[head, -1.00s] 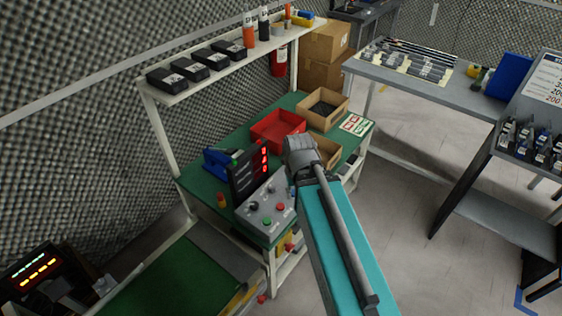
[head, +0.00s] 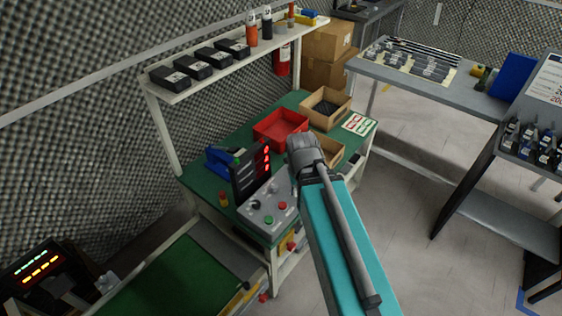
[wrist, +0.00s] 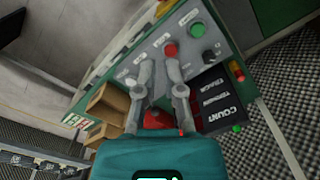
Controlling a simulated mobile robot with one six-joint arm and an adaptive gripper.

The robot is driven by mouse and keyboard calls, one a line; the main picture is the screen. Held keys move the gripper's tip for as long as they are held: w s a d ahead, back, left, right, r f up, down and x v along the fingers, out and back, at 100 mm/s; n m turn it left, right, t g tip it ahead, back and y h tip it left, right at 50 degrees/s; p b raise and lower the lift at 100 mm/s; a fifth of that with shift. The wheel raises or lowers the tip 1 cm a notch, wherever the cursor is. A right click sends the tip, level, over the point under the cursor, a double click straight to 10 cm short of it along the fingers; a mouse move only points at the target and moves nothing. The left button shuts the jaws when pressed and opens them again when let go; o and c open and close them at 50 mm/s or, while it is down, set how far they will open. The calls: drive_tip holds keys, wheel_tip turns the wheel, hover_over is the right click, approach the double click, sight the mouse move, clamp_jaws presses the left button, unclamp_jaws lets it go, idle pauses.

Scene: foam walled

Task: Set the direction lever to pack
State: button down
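The grey control box (head: 262,216) stands on the green bench, with a green button (head: 269,220), a red button and a dark knob. In the wrist view its panel (wrist: 185,62) shows tilted, with the green button (wrist: 196,30), the red button (wrist: 171,49) and the black knob (wrist: 209,56). I cannot make out the direction lever clearly; the gripper may hide it. My gripper (wrist: 158,68) is open, its two fingers apart over the panel with nothing seen between them. In the head view the wrist and arm hide the fingers.
A dark display board (head: 249,178) with red lights stands behind the box. A red bin (head: 281,126), a cardboard bin (head: 325,108) and a blue tool (head: 221,160) are on the bench. A shelf (head: 240,62) runs above.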

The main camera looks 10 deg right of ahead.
drive_tip(key=w+a+f+n+b, duration=0.1)
drive_tip(key=w+f+n+b, duration=0.2)
drive_tip(key=w+n, duration=0.7)
drive_tip(key=w+a+f+n+t+b, duration=0.1)
drive_tip(key=w+a+f+n+b, duration=0.1)
drive_tip(key=w+n, duration=0.9)
drive_tip(key=shift+w+f+t+y+b, duration=0.3)
drive_tip(key=shift+w+f+y+b, duration=0.15)
drive_tip(key=shift+w, duration=1.5)
drive_tip(key=shift+f, duration=0.15)
drive_tip(key=f+b, duration=0.3)
drive_tip(key=w+f+b, duration=0.1)
drive_tip(key=f+b, duration=0.2)
drive_tip(key=b, duration=0.1)
drive_tip(key=f+b, duration=0.3)
drive_tip(key=shift+w+a+f, duration=0.2)
drive_tip(key=shift+a+f, duration=0.2)
drive_tip(key=shift+w+d+r+p, duration=0.15)
drive_tip(key=shift+d+r+p, duration=0.1)
drive_tip(key=shift+d, duration=0.35)
drive_tip(key=shift+w+d+r+p, duration=0.1)
drive_tip(key=shift+d+r+p, duration=0.15)
drive_tip(key=shift+d, duration=0.4)
drive_tip(key=shift+w+d+r+p, duration=0.15)
drive_tip(key=shift+d+r, duration=0.15)
drive_tip(key=shift+d, duration=0.3)
drive_tip(key=shift+w+a, duration=0.1)
